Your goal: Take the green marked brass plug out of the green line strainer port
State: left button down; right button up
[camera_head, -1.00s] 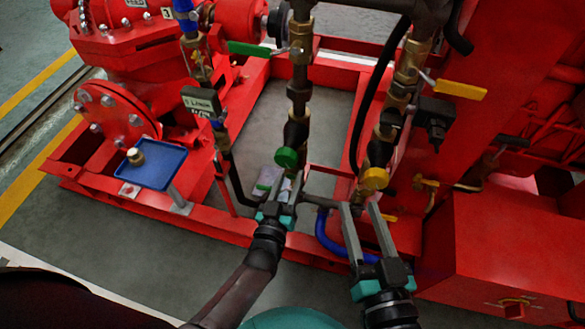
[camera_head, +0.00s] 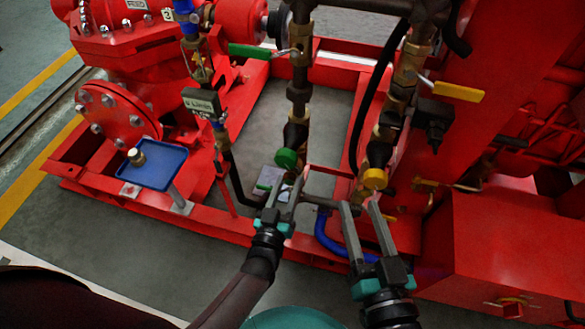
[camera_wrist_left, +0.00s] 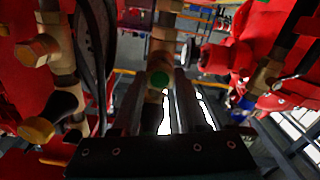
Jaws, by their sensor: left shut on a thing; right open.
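The green line strainer port (camera_head: 287,159) is the green-ended fitting at the bottom of the middle vertical pipe. My left gripper (camera_head: 286,184) is just below and in front of it. In the left wrist view, a green round end (camera_wrist_left: 158,79) shows between the fingers, with brass (camera_wrist_left: 154,98) just below it. The left gripper is shut on the green marked brass plug, which its fingers mostly hide; I cannot tell whether the plug is still in the port. My right gripper (camera_head: 359,208) is open and empty, below the yellow-ended strainer (camera_head: 374,179).
A green valve handle (camera_head: 250,51) and a yellow one (camera_head: 459,91) stick out above. Red frame rails, a blue hose (camera_head: 333,245) and the black pipes crowd the grippers.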

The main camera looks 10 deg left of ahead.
pick_arm(q)
jog(key=shift+s+r, duration=0.1)
jog(key=shift+s, duration=0.1)
dwell(0.4)
jog(key=shift+s+a+p, duration=0.1)
jog(key=shift+s+p, duration=0.65)
jog(key=shift+s, duration=1.6)
